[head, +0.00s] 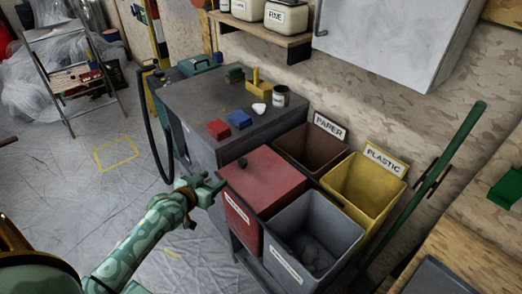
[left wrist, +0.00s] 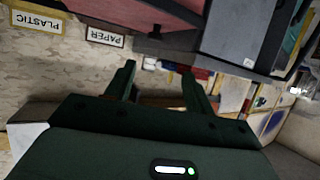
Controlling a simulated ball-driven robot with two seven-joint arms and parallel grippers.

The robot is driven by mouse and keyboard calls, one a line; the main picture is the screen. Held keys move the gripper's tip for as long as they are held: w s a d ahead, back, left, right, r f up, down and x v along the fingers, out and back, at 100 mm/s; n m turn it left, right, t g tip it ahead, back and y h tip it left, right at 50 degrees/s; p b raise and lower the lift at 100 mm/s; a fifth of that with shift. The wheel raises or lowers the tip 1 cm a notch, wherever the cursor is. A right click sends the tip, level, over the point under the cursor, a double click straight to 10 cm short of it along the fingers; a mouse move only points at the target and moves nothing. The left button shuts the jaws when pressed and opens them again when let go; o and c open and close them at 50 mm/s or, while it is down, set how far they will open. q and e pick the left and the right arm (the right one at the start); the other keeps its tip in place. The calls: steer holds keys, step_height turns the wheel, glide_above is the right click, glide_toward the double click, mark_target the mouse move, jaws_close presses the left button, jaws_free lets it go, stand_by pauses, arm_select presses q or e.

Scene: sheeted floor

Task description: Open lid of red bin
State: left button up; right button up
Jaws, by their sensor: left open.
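The red bin (head: 240,221) stands in front of the workbench with its red lid (head: 268,180) lying shut on top. A small dark knob (head: 243,162) sits near the lid's back left edge. My left gripper (head: 221,182) is at the left side of the bin, close to the lid's left edge; I cannot tell whether it touches. In the left wrist view my left gripper (left wrist: 158,75) has its two fingers apart with nothing between them. A reddish surface, likely the bin (left wrist: 175,10), shows at the top there. My right gripper is not in view.
A grey open bin (head: 315,235) stands right of the red one, with open brown paper (head: 305,150) and yellow plastic (head: 362,188) bins behind. The workbench (head: 190,100) carries blocks and a can. A green pole (head: 430,180) leans at right.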

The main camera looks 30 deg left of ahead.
arm_select(q)
steer(key=b, duration=0.7)
glide_toward(242, 161)
steer(key=x, duration=0.7)
steer(key=shift+w+f, duration=0.25)
steer(key=shift+f, duration=0.1)
steer(key=shift+w, duration=0.55)
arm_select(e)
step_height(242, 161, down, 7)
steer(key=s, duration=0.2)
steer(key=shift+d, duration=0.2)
